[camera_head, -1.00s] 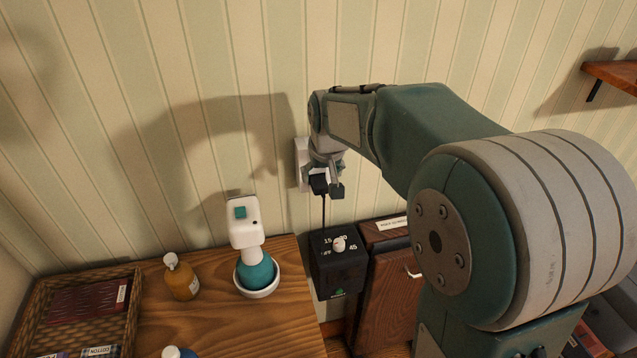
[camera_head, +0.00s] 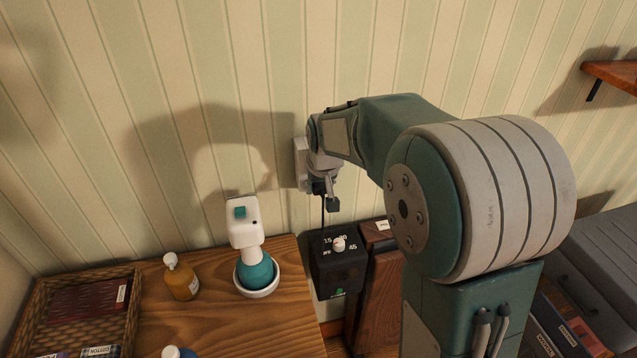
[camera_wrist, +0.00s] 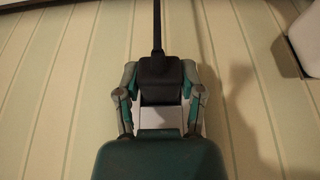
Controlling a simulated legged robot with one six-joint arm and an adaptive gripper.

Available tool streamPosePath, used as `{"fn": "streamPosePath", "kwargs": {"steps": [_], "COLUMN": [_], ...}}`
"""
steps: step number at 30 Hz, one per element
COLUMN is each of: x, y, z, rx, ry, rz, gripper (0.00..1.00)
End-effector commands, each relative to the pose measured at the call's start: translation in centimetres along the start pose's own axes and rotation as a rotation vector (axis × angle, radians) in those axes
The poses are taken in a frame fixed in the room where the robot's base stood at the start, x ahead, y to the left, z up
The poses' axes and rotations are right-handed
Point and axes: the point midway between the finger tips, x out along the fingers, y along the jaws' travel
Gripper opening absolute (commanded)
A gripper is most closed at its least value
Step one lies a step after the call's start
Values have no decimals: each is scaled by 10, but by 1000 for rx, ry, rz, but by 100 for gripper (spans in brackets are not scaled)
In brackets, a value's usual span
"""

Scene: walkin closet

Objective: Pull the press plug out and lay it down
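The black press plug (camera_wrist: 160,78) is between my gripper's two fingers in the wrist view, its cord running away from it. My gripper (camera_wrist: 160,82) has a finger against each side of the plug and looks shut on it. The white wall socket (camera_head: 301,163) is behind the gripper in the head view. The plug (camera_head: 318,187) shows there as a small dark shape at the socket's lower right. My gripper (camera_head: 326,193) partly hides it, so I cannot tell whether its pins are in the socket. The cord hangs toward a black timer box (camera_head: 338,270) with a white knob.
A wooden top (camera_head: 220,325) at lower left bears a steamer-like teal and white device (camera_head: 245,228), an amber bottle (camera_head: 181,280) and a wicker basket (camera_head: 130,310). A wooden press (camera_head: 380,290) stands right of the timer box. A shelf (camera_head: 612,72) is at upper right.

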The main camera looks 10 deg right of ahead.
Motion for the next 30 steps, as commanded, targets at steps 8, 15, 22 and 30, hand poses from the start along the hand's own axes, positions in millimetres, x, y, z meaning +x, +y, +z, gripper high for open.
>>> {"fn": "streamPosePath", "kwargs": {"steps": [8,15,22,30], "x": [0,-1,-3,-5], "y": [0,0,0,0], "z": [0,4,9,14], "rx": [0,0,0,0], "ry": [-1,-2,-2,-1], "rz": [0,0,0,0], "gripper": [0,0,0,0]}}
